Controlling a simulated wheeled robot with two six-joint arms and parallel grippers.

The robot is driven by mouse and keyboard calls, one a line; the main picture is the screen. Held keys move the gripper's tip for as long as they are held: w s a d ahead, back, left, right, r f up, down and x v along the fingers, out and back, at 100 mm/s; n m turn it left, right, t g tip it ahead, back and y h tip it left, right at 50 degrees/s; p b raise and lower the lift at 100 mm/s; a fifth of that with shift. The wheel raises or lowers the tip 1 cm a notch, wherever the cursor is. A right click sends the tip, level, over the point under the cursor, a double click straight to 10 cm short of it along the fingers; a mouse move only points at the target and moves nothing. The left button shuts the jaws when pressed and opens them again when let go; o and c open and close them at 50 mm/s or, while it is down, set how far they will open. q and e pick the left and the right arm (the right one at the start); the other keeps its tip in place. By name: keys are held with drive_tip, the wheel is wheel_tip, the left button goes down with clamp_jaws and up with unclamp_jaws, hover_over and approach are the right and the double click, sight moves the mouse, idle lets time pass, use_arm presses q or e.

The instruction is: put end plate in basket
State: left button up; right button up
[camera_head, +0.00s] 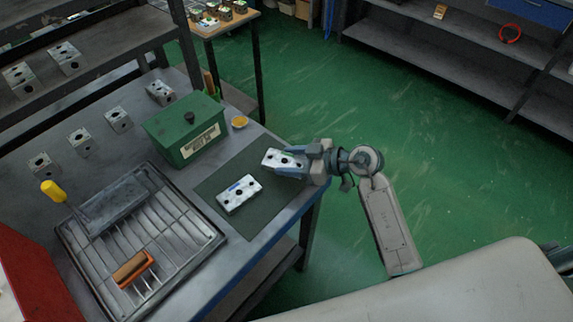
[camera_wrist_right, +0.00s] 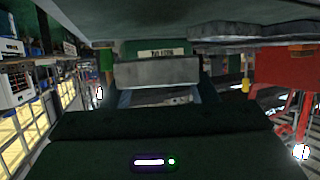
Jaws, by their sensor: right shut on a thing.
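My right gripper (camera_head: 303,161) reaches in from the right and is shut on a silver end plate (camera_head: 276,159) with dark holes. The plate is at the right part of the dark green mat; whether it touches the mat cannot be told. In the right wrist view a grey block face (camera_wrist_right: 157,74) shows between the fingers. The slatted metal basket (camera_head: 185,250) stands on the bench left of the mat. My left gripper is not in view.
A green box (camera_head: 184,130) with a knob stands behind the mat, beside a small orange-filled dish (camera_head: 239,122). Several silver blocks stand at the back left. A red box (camera_head: 32,280) is front left.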

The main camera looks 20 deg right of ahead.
drive_tip(key=shift+w+a, duration=0.2)
drive_tip(key=shift+w, duration=0.1)
drive_tip(key=shift+w+a+f, duration=0.15)
drive_tip(key=shift+w+f, duration=0.05)
drive_tip(key=shift+f, duration=1.6)
drive_tip(key=shift+f, duration=0.1)
drive_tip(key=o, duration=1.1)
drive_tip(key=shift+o, duration=0.2)
